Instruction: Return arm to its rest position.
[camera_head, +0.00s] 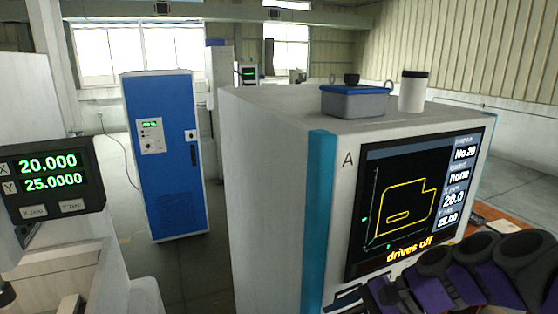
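My arm (465,275), with purple links and black joints, shows at the lower right. It lies in front of the white machine cabinet marked A (265,190), just below its screen. Its left end (382,294) is dark and partly cut off by the bottom edge of the picture. I cannot make out fingertips there, nor whether my gripper is open or shut. Nothing held can be seen.
The cabinet's screen (405,205) shows a yellow outline and "drives off". A grey box with a blue lid (354,103) and a white dark-capped container (412,92) stand on top. A blue cabinet (168,185) and a readout (52,180) stand left, with floor (200,265) between.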

